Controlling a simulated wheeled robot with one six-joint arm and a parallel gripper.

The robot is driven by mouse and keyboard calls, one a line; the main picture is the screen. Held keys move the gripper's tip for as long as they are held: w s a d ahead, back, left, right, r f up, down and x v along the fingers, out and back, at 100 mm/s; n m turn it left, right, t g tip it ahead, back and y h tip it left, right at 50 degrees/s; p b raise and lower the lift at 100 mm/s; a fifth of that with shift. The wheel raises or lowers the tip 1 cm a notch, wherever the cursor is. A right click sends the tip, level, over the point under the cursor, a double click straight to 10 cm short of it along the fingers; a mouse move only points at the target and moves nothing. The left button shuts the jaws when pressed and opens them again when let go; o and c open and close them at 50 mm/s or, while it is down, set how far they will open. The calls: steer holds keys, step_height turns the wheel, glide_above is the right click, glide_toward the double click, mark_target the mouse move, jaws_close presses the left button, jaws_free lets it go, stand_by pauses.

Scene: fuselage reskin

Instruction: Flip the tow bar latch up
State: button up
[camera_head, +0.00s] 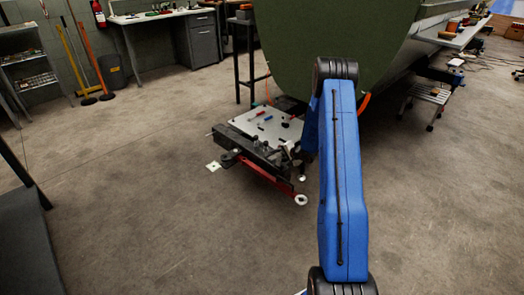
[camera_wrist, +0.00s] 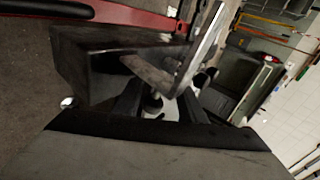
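In the head view, a red tow bar (camera_head: 265,173) with a pale ring end (camera_head: 301,199) lies along the front of a low dark cart (camera_head: 252,152). In the wrist view, the red bar (camera_wrist: 130,14) crosses the top left. A dark box-shaped part (camera_wrist: 110,60) and a tilted, worn metal plate (camera_wrist: 203,45) lie just ahead of my gripper (camera_wrist: 160,108); the plate may be the latch, but I cannot be sure. My gripper's dark fingers are close to these parts, and contact is unclear. In the head view, my blue arm hides most of the gripper.
The cart's grey top (camera_head: 268,125) carries several small tools. A large green fuselage (camera_head: 335,45) stands behind it. A step stool (camera_head: 428,95) is at the right and a workbench (camera_head: 160,15) at the back left. The floor (camera_head: 160,225) in front is clear.

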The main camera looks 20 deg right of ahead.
steer(key=shift+s+a+r+n+t+h, duration=0.1)
steer(key=shift+a+r+n+t+h, duration=0.1)
steer(key=shift+a+n+t+h, duration=0.25)
steer(key=shift+s+a+r+n+t+h, duration=0.15)
steer(key=shift+a+n+h, duration=0.1)
steer(key=shift+n+h, duration=0.35)
steer(key=a+n+h, duration=0.1)
steer(key=a+n+t+h, duration=0.1)
steer(key=shift+s+r+n+t+h, duration=0.1)
steer(key=shift+s+n+t+h, duration=0.15)
steer(key=shift+s+t+h, duration=0.1)
steer(key=s+a+f+n+t+h, duration=0.1)
steer(key=s+a+n+t+h, duration=0.2)
steer(key=s, duration=0.6)
steer(key=s+a+n+t, duration=0.1)
steer(key=s+a+n, duration=0.3)
steer(key=s, duration=0.5)
steer(key=w+a+r+g+y, duration=0.1)
steer(key=w+a+r+g, duration=0.1)
steer(key=r, duration=0.8)
steer(key=w+a+r+g+y, duration=0.1)
steer(key=a+r, duration=0.3)
steer(key=r, duration=0.5)
steer(key=shift+w+a+r+g+y, duration=0.35)
steer(key=shift+w+r+g+y, duration=0.05)
steer(key=shift+w+g, duration=0.45)
